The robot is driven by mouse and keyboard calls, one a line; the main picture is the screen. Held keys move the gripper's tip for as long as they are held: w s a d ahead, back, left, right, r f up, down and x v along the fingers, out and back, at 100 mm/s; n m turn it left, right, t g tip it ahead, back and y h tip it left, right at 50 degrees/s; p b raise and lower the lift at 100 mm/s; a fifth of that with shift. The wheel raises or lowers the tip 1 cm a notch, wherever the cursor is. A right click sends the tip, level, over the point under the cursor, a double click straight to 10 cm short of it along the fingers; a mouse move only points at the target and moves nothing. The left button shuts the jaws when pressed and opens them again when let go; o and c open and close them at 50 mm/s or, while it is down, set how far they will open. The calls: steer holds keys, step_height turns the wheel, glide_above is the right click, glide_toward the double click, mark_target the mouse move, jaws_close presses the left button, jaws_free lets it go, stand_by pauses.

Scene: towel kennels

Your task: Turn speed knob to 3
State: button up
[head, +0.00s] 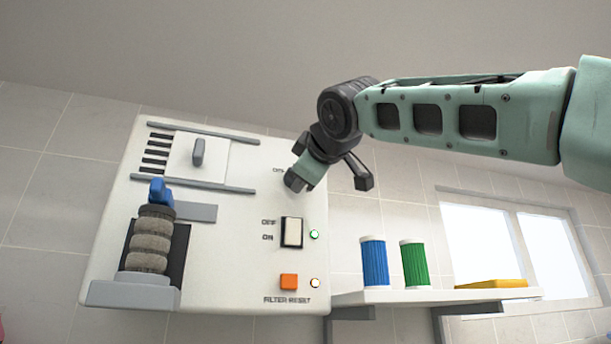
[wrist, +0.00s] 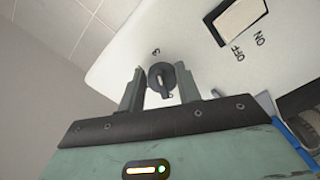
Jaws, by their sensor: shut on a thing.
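The speed knob (wrist: 162,80) is a small dark round dial with a raised grip on the white panel, in the wrist view. My gripper (wrist: 160,88) has one finger on each side of it and is shut on it. A digit that looks like a 3 is printed beside the knob; its other marks are hidden or too small to read. In the head view my gripper (head: 298,180) reaches the upper right of the white machine panel (head: 235,235) and hides the knob.
Below the knob are an OFF/ON rocker switch (head: 292,232) and an orange filter reset button (head: 289,281), each by a small light. A slider (head: 199,152) and grey rollers (head: 151,240) are at left. A shelf (head: 435,296) holds blue and green cylinders.

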steer(key=o, duration=0.9)
steer(key=shift+o, duration=0.2)
steer(key=shift+s, duration=0.1)
steer(key=b+v, duration=0.5)
steer(key=v, duration=1.2)
steer(key=shift+s+r, duration=0.1)
